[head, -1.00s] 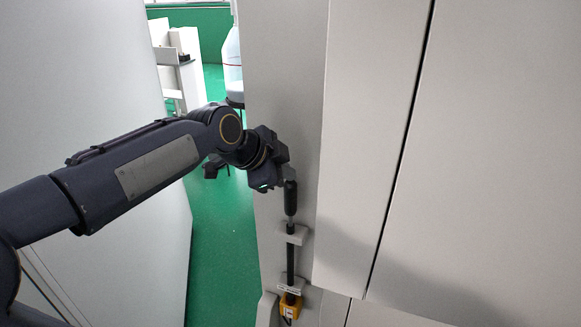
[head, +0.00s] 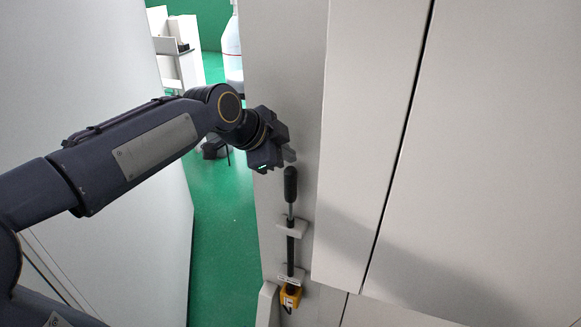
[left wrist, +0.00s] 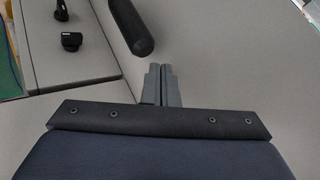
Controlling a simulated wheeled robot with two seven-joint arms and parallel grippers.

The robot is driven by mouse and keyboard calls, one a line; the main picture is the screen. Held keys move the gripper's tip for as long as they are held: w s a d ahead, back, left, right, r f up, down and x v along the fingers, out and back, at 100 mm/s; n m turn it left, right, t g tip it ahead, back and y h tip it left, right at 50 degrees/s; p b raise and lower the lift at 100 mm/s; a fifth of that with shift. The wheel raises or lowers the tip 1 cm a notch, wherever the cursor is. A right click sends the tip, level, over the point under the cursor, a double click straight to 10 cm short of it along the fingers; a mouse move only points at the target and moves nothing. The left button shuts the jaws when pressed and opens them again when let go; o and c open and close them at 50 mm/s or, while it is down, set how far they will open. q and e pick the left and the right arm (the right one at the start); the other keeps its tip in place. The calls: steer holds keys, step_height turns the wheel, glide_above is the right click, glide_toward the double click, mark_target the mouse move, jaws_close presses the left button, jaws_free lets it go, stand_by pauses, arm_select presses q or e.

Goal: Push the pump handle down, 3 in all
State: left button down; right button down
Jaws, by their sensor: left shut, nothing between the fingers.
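The pump handle (head: 290,184) is a black grip on a silver rod. It stands upright along the grey panel, held by brackets (head: 291,228) above a yellow part (head: 289,296). My left gripper (head: 290,155) is shut and empty. It is just above the top of the grip, with a small gap showing. In the left wrist view my shut fingers (left wrist: 161,84) point past a black cylinder (left wrist: 130,28), which looks like the grip; whether they touch cannot be told. My right gripper is not in view.
Large grey panels (head: 480,150) stand close on the right and another grey wall (head: 80,70) on the left. Green floor (head: 225,235) shows in the gap between. A translucent bottle (head: 232,50) and a white stand (head: 180,50) are behind.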

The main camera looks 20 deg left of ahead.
arm_select(q)
steer(key=shift+r+p, duration=1.75)
steer(key=shift+r, duration=0.8)
steer(key=shift+s+f, duration=0.1)
steer(key=shift+f, duration=0.05)
